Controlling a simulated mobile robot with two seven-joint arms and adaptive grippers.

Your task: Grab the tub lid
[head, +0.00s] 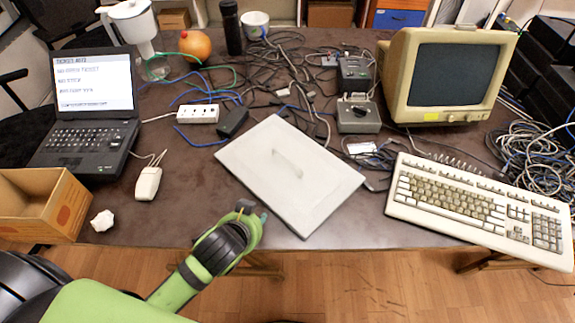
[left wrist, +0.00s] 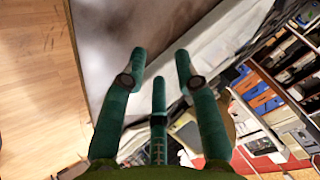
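The tub lid (head: 262,170), a flat pale grey rectangular panel with a low raised handle (head: 288,163) in its middle, lies at an angle on the table in the head view. My left gripper (head: 252,210) is just off the lid's near-left edge, at the table's front edge. In the left wrist view my left gripper's fingers (left wrist: 161,62) are spread apart with nothing between them. A pale band (left wrist: 215,45) beyond the fingers may be the lid's edge; I cannot tell for sure. My right gripper is in neither view.
Tangled cables lie behind the lid. The front-left strip is mostly clear.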

